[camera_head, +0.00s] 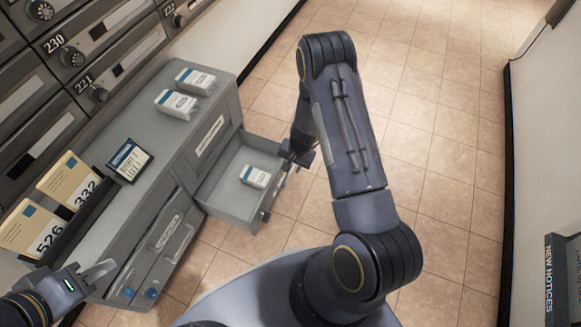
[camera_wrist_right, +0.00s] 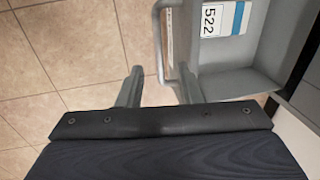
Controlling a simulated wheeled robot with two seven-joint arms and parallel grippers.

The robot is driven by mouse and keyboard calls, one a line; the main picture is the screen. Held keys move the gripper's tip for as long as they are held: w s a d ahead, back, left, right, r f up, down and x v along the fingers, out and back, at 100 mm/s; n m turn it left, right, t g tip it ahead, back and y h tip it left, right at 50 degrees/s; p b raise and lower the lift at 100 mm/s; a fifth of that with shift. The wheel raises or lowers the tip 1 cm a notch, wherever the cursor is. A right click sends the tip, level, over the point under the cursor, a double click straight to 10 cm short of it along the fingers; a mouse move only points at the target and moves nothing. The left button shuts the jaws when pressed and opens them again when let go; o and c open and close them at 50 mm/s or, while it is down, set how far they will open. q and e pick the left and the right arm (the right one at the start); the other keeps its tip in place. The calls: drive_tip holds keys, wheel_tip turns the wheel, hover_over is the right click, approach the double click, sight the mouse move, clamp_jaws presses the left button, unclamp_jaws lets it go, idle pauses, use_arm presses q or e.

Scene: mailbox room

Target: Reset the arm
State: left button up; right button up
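My right arm reaches across the middle of the head view, and its gripper (camera_head: 300,156) is at the front of a pulled-out grey drawer (camera_head: 224,204). In the right wrist view, the two fingers of my right gripper (camera_wrist_right: 159,80) stand apart, with the drawer's front edge and handle bar (camera_wrist_right: 161,42) close to and partly between them. I cannot tell whether they touch. My left gripper (camera_head: 94,273) is at the lower left, beside the cabinet's near end. Only part of it shows, and its opening is unclear.
A white labelled box (camera_head: 255,177) lies in the drawer. The grey cabinet (camera_head: 150,205) carries two white boxes, a dark card (camera_head: 129,160) and numbered envelopes (camera_head: 32,228). Mailboxes line the left wall. Tiled floor (camera_head: 440,130) is clear to the right, bounded by a wall.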

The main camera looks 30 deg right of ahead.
drive_tip(key=shift+s+d+r, duration=0.15)
drive_tip(key=shift+s+r, duration=0.05)
drive_tip(key=shift+r, duration=0.9)
drive_tip(key=s+a+r+n+t+y, duration=0.1)
drive_tip(key=s+a+r+n+y, duration=0.1)
drive_tip(key=r, duration=1.1)
drive_tip(key=s+a+r+n+t+y, duration=0.1)
drive_tip(key=a+r, duration=0.2)
drive_tip(key=r, duration=1.1)
drive_tip(key=s+a+r+n+t, duration=0.1)
drive_tip(key=s+a+r+n, duration=0.3)
drive_tip(key=s, duration=0.6)
drive_tip(key=s+d+r+n+t, duration=0.1)
drive_tip(key=s+r, duration=0.5)
drive_tip(key=s, duration=0.4)
wheel_tip(320, 180, up, 33)
drive_tip(key=p, duration=3.3)
drive_tip(key=shift+s+f+h, duration=0.15)
drive_tip(key=shift+s+h, duration=0.1)
drive_tip(key=shift+h, duration=0.05)
